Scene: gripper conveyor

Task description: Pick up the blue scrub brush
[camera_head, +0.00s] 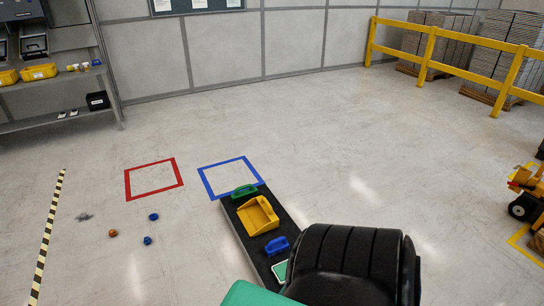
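The blue scrub brush (277,245) lies on the near part of a long black conveyor belt (240,233). It shows a raised handle and looks unheld. Neither of my grippers can be made out in the head view. A large black ridged shape with a green part beside it fills the bottom centre, close to the brush on its right. It hides the near end of the belt and whatever is behind it.
On the belt, a yellow scoop (258,215) and a green brush (243,191) lie beyond the blue one; a green-and-white item (279,271) lies nearer. Red (128,185) and blue (205,183) squares mark the floor. Small blue and orange pieces lie on the floor left of the belt.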

